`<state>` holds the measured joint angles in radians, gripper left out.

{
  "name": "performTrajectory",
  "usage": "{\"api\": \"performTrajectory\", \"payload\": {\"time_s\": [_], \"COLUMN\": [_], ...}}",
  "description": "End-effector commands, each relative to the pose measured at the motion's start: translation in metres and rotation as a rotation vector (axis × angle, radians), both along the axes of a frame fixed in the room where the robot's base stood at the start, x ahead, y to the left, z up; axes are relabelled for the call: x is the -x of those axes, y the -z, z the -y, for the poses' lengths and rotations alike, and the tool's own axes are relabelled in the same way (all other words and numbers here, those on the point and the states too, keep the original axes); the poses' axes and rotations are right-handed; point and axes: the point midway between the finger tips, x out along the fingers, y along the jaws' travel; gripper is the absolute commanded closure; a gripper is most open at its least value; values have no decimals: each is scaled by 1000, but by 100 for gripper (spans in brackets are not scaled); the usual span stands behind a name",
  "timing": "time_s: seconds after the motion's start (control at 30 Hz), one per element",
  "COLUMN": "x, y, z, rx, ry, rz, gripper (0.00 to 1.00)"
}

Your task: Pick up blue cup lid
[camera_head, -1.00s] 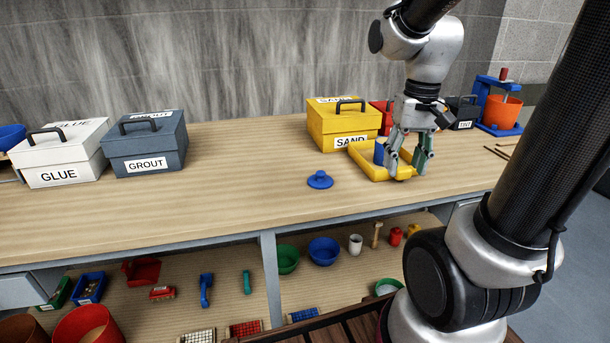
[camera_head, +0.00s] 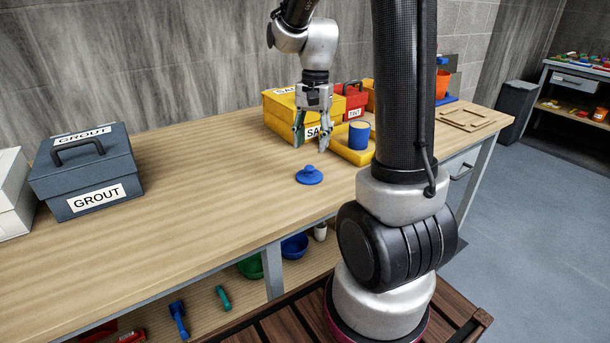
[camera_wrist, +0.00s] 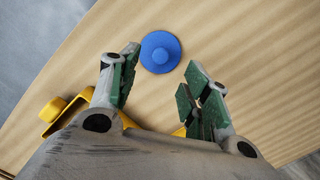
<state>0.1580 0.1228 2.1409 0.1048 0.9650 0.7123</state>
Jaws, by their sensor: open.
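The blue cup lid (camera_head: 309,175) is a round disc with a small knob on top. It lies flat on the wooden workbench, near its front edge. It also shows whole in the wrist view (camera_wrist: 160,52), just beyond the fingertips and roughly between them. My gripper (camera_head: 311,146) is open and empty, above the bench and a little behind the lid, in front of the yellow SAND box. The fingers are apart from the lid. In the wrist view my gripper (camera_wrist: 158,75) has green-padded fingers spread wide.
A yellow tray (camera_head: 352,156) holding a blue cup (camera_head: 359,135) stands just right of my gripper. The yellow SAND box (camera_head: 285,113) is behind it. The GROUT box (camera_head: 85,175) stands far left. The bench (camera_head: 200,180) is clear between the GROUT box and the lid.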

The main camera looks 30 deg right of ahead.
Motion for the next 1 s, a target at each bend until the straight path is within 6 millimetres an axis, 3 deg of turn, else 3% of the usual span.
{"api": "performTrajectory", "payload": {"time_s": [0.53,0.87,1.0], "x": [3,3,3], "y": [69,78,77], "z": [-7,-7,-7], "rx": [1,2,2], "ry": [12,14,14], "rz": [-6,-2,-2], "gripper": [52,52,78]}}
